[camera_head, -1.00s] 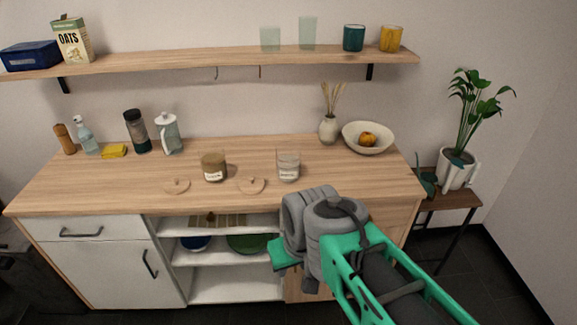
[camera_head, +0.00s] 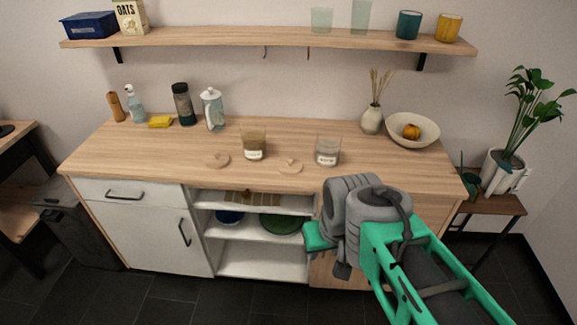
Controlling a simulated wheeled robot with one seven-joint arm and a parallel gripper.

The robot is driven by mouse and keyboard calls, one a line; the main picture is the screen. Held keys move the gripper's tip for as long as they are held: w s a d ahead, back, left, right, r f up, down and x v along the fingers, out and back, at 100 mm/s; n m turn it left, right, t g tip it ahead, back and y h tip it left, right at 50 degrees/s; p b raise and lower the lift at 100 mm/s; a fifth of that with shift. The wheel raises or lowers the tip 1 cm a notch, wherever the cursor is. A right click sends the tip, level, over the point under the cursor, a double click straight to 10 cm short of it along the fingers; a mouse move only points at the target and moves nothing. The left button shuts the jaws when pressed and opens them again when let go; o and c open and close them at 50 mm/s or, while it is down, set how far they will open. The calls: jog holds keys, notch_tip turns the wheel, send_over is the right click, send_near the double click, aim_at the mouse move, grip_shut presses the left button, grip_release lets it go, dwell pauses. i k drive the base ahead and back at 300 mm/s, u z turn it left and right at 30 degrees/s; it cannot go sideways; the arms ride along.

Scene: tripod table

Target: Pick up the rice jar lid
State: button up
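Two round, flat wooden lids with small knobs lie on the wooden counter. The left lid (camera_head: 217,159) is left of a jar with brown contents (camera_head: 253,146). The right lid (camera_head: 291,166) lies between that jar and a jar with pale contents (camera_head: 327,150). Both jars stand open, and their labels are too small to read, so I cannot tell which lid is the rice jar's. My gripper (camera_head: 316,237) is in front of the counter, below its top and to the right of both lids, apart from them. Its fingers are too unclear to show open or shut.
A vase (camera_head: 372,121) and bowl (camera_head: 427,141) stand back right. A shelf (camera_head: 270,39) hangs above. The counter's front left is clear.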

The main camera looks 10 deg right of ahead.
aim_at(288, 166)
jog(key=z, duration=0.5)
jog(key=k, duration=0.65)
jog(key=i, duration=1.2)
jog(key=u, duration=1.6)
jog(key=i, duration=0.9)
jog(key=u, duration=1)
